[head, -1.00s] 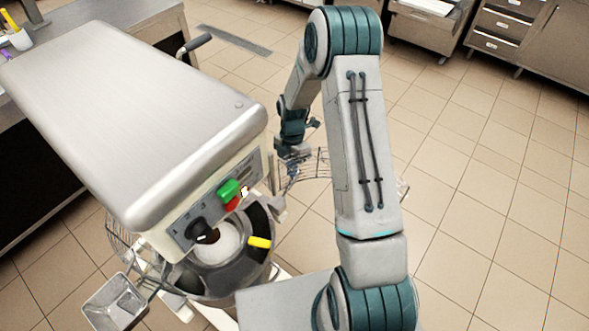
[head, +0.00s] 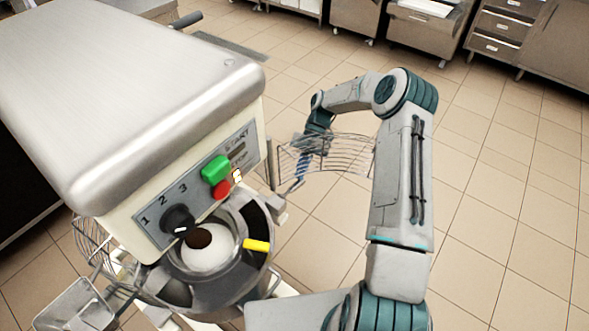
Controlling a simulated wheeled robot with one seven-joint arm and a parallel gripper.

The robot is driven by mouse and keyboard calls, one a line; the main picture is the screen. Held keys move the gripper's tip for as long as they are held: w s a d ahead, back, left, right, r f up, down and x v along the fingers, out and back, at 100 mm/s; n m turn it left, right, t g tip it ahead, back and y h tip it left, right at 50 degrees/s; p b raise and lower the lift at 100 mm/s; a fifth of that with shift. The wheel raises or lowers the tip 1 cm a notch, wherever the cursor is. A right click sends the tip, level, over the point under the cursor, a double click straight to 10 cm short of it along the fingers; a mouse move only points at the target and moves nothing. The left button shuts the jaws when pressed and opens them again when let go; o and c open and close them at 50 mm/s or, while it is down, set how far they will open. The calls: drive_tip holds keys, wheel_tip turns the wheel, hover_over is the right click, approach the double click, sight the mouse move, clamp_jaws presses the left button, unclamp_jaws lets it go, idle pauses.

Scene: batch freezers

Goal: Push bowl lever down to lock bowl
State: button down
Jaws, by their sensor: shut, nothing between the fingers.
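The mixer's bowl (head: 190,290) sits under the machine head at the lower left, with a pale round part inside it. A yellow tab (head: 257,245) sticks out at the right of the bowl's dark rim. A dark-ended handle (head: 186,20) juts out behind the machine head; I cannot tell whether either is the bowl lever. My gripper (head: 301,172) is right of the machine, seen partly through the swung-out wire guard. It is shut and appears empty. Its fingertips are small and partly hidden, so contact with anything cannot be told.
The wire guard (head: 345,155) extends right of the mixer, close to my gripper. The machine head (head: 120,80) has a green button (head: 215,169), a red button (head: 221,190) and a dial (head: 178,219). A metal chute (head: 75,305) is lower left. Tiled floor to the right is clear.

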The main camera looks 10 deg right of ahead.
drive_tip(key=shift+d+f+b, duration=0.1)
drive_tip(key=shift+f+b, duration=0.35)
drive_tip(key=shift+d+f, duration=0.15)
drive_tip(key=shift+f, duration=0.1)
drive_tip(key=v, duration=1.2)
drive_tip(key=shift+r, duration=0.45)
drive_tip(key=s+a+r+m+t+h+p, duration=0.1)
drive_tip(key=s+a+r+m+t+h, duration=0.2)
drive_tip(key=s+r+m, duration=0.45)
drive_tip(key=s+a+r+m+t+h+p, duration=0.15)
drive_tip(key=s+r+m+t, duration=0.25)
drive_tip(key=r+m, duration=0.65)
drive_tip(key=s+d+m+t, duration=0.1)
drive_tip(key=s+m, duration=0.3)
drive_tip(key=s, duration=0.6)
drive_tip(key=s+d+m+t+h, duration=0.1)
drive_tip(key=s+d+m+t, duration=0.1)
drive_tip(key=s, duration=0.8)
drive_tip(key=shift+m+t+b, duration=0.4)
drive_tip(key=shift+m+t, duration=0.1)
drive_tip(key=shift+m, duration=0.7)
